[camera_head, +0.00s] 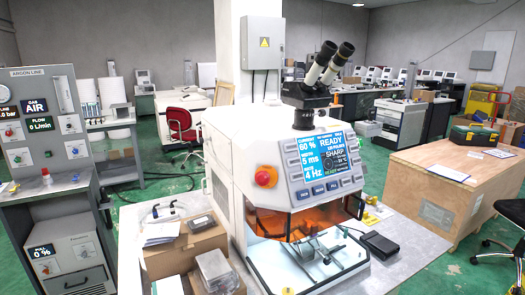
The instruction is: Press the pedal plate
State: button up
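A flat black pedal (380,244) lies on the grey table, just right of the white welding machine (232,150). Its top looks like a plain dark plate, too small here to show detail or whether it is pressed down. A thin cable seems to run from it toward the machine. The machine's screen (322,158) reads READY, with 60 %, 5 ms and 4 Hz. My gripper is not in view.
A red stop button (266,177) sits on the machine's front, above its orange-windowed chamber. Cardboard boxes (186,243) stand on the table at left. A grey argon panel (42,115) is far left. A large wooden crate (440,190) stands right; green floor separates it from the table.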

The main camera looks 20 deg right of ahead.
aim_at(385, 245)
jog(key=z, duration=1.6)
